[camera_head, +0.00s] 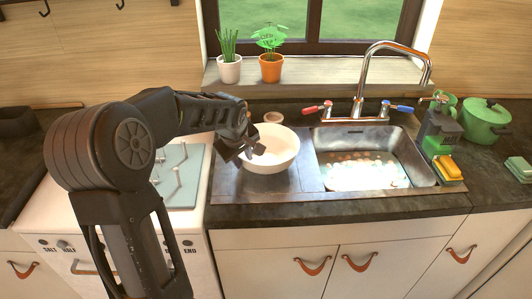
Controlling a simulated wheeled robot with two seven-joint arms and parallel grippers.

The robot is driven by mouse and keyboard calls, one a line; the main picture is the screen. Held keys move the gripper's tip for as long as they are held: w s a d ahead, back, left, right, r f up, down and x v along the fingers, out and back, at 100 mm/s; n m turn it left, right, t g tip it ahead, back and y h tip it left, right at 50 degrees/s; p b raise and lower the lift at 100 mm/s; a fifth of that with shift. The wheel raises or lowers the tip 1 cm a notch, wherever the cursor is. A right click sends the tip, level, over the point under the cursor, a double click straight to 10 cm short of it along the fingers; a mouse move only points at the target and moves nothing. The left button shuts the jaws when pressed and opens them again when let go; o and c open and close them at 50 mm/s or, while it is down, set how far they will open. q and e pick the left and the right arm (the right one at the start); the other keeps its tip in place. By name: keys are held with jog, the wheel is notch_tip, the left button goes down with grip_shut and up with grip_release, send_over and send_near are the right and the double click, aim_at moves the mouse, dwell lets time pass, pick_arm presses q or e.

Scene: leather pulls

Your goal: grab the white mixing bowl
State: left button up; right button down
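The white mixing bowl (279,151) stands upright on the metal drainboard, left of the sink basin. My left gripper (243,153) is at the bowl's left rim, pointing down. Its fingers look spread, one outside the rim and one over the inside of the bowl. I cannot tell whether either finger touches the bowl. The gripper hides part of the left rim. The bowl looks empty where its inside shows. My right gripper is not in view.
The sink basin (360,160) holds suds, with a faucet (362,95) behind. A small round pot (273,117) stands behind the bowl. Two potted plants sit on the sill (320,72). A soap dispenser (437,132), yellow sponge (448,168) and green pot (485,124) stand right. The stove (180,180) is left.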

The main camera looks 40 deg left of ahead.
pick_arm(q)
grip_shut()
jog(key=shift+r, duration=0.1)
dwell(0.8)
